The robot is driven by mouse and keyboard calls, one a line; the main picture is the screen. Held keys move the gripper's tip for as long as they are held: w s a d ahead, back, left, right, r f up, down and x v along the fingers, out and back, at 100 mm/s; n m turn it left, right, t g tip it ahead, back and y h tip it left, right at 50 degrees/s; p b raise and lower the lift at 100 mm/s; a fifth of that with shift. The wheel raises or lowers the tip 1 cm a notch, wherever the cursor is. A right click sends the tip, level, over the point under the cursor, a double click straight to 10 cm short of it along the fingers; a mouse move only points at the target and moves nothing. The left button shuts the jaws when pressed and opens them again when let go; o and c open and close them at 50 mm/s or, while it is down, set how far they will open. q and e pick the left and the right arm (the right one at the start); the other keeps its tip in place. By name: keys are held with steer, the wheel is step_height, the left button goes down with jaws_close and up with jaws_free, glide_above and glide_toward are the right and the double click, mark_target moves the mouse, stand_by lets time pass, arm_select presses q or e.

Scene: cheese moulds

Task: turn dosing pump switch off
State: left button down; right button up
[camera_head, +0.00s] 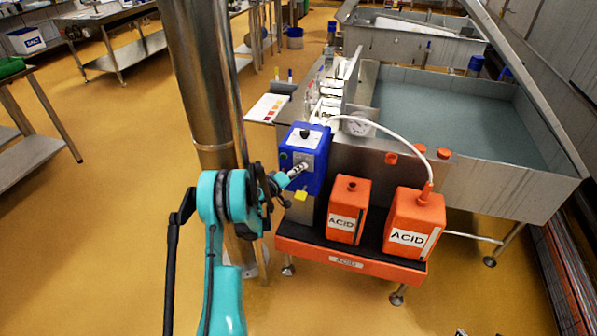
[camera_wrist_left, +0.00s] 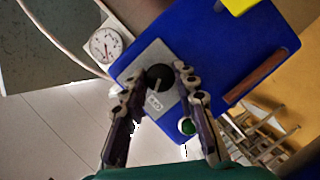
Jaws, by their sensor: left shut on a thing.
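The dosing pump (camera_head: 318,178) is a blue box beside the steel vat. In the left wrist view, its blue face (camera_wrist_left: 222,55) carries a grey plate with a round black switch knob (camera_wrist_left: 159,77) with a pale pointer line. A small label (camera_wrist_left: 155,102) beside the knob is too blurred to read. A green button (camera_wrist_left: 187,127) sits near the plate. My left gripper (camera_head: 298,170) is at the pump's front. In the wrist view its fingers (camera_wrist_left: 155,79) stand on either side of the knob, shut on it.
Two orange acid canisters (camera_head: 347,208) (camera_head: 412,228) stand in a tray (camera_head: 350,262) right of the pump. A white hose (camera_head: 405,140) arches to the right canister. Floor left of my arm is clear.

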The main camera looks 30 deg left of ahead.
stand_by(0.4)
arm_select(q)
steer(key=c, duration=1.2)
jaws_free()
steer(key=v, duration=1.2)
steer(key=shift+f, duration=0.1)
steer(key=shift+a, duration=0.1)
